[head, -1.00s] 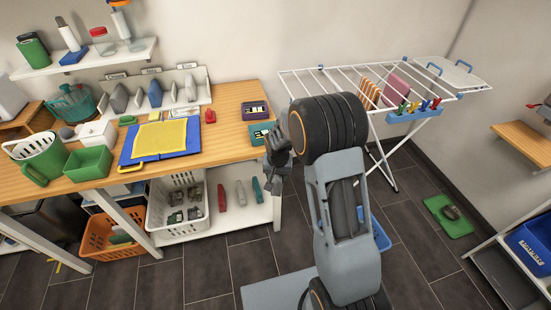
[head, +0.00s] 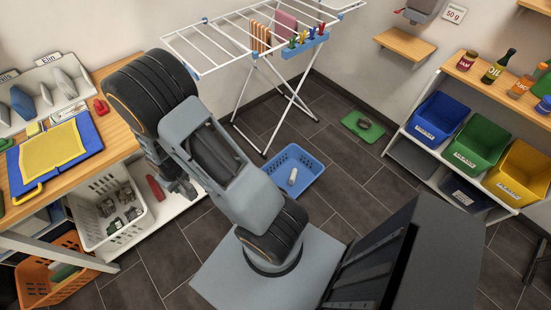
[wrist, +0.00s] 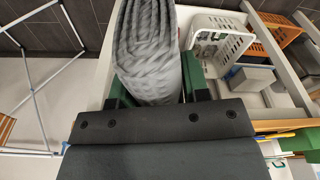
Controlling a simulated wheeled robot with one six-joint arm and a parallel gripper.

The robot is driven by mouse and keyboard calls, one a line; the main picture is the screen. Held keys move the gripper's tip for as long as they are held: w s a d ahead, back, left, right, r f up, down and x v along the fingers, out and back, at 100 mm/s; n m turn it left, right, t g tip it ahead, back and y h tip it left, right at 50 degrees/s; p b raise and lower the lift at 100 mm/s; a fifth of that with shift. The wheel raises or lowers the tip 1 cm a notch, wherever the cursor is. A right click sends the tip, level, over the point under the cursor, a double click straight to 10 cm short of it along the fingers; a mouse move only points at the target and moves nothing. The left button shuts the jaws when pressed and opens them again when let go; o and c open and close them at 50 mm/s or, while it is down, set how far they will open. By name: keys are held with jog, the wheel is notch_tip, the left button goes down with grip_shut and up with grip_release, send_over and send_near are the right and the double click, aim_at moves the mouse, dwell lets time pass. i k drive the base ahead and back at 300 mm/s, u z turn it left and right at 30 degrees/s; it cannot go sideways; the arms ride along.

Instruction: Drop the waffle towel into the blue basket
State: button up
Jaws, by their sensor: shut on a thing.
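A grey, ribbed, rolled towel (wrist: 148,45) fills the upper middle of the wrist view. I take it to be the waffle towel. My gripper (wrist: 152,82) is shut on it, with a green finger on each side. In the head view my gripper (head: 183,187) is mostly hidden behind my arm, near the bench's right end, and the towel cannot be made out there. The blue basket (head: 302,158) stands on the floor near the drying rack, right of my arm and apart from my gripper. A small pale rolled thing (head: 293,176) lies in it.
The white drying rack (head: 250,62) stands behind the basket. The wooden bench (head: 112,90) and a white crate (head: 85,225) are on the left. A shelf with blue, green and yellow bins (head: 477,145) is on the right. Dark floor is free right of the basket.

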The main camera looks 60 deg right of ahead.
aim_at(281, 177)
jog(key=u, duration=1.1)
jog(key=k, duration=1.55)
jog(key=z, duration=1.8)
jog(key=i, duration=1)
jog(key=z, duration=0.05)
